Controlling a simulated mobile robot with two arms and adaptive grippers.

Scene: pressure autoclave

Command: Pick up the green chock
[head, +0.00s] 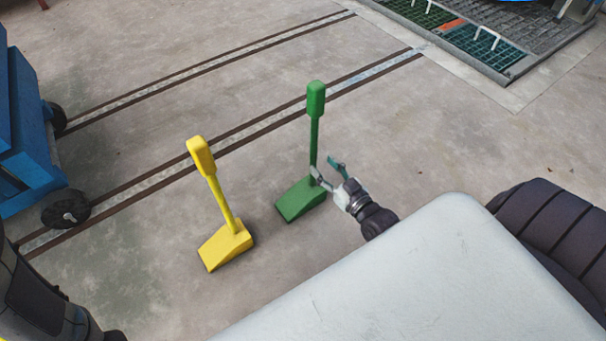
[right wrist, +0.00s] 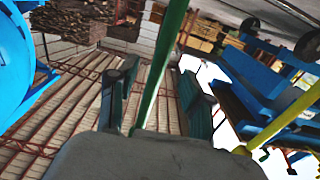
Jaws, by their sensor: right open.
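The green chock (head: 300,198) stands on the concrete floor, a wedge with an upright rod handle and a thick grip (head: 316,98) on top. My right gripper (head: 323,169) is open at the lower part of the rod, just above the wedge. In the right wrist view the green rod (right wrist: 160,70) runs between the two spread fingers of the right gripper (right wrist: 158,82). I cannot tell whether a finger touches it. My left gripper is out of view; only part of my left arm shows at the lower left.
A yellow chock (head: 226,243) of the same shape stands to the left of the green one, its handle leaning left. A blue wheeled cart (head: 30,145) is at the left edge. Floor rails (head: 240,135) run behind the chocks. Floor grating (head: 480,50) lies at the upper right.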

